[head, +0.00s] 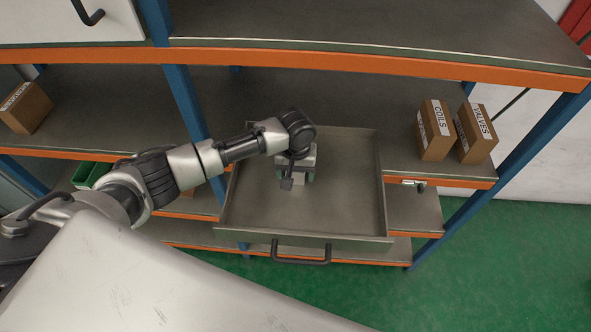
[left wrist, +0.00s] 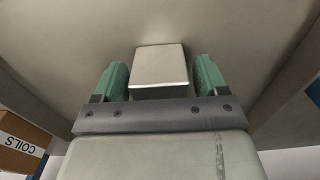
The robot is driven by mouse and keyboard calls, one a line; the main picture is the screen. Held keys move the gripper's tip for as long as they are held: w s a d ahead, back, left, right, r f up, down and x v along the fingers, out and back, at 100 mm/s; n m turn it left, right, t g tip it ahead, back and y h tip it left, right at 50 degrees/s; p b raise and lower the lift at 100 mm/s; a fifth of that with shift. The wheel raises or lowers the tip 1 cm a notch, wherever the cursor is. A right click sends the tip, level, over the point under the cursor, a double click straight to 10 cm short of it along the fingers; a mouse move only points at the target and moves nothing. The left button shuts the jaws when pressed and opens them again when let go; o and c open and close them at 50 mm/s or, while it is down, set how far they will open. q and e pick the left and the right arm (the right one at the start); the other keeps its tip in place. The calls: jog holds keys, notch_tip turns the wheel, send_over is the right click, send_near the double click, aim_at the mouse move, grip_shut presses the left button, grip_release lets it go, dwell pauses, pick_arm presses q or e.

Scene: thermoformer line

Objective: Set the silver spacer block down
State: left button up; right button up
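The silver spacer block (left wrist: 160,68) lies between the two green fingers of my left gripper (left wrist: 160,82) in the left wrist view. The fingers stand close along both of its sides; whether they press on it I cannot tell. In the head view my left gripper (head: 297,178) points down inside the open grey drawer (head: 345,205), in its left rear part. The block (head: 298,177) shows there only as a small pale patch, partly hidden by the gripper. Whether its underside touches the drawer floor is unclear. My right gripper is in neither view.
The drawer's walls surround the gripper; its front and right floor is bare. A COILS box (head: 435,130) and a VALVES box (head: 476,133) stand on the shelf to the right. Another box (head: 25,108) is on the left. An orange-edged shelf (head: 380,60) runs above the drawer.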

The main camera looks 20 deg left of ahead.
pick_arm(q)
jog(key=shift+o, duration=0.2)
jog(key=shift+r, duration=0.5)
notch_tip(320, 180, up, 11)
jog(key=b, duration=0.1)
jog(key=shift+r+b, duration=0.15)
jog(key=shift+b, duration=0.15)
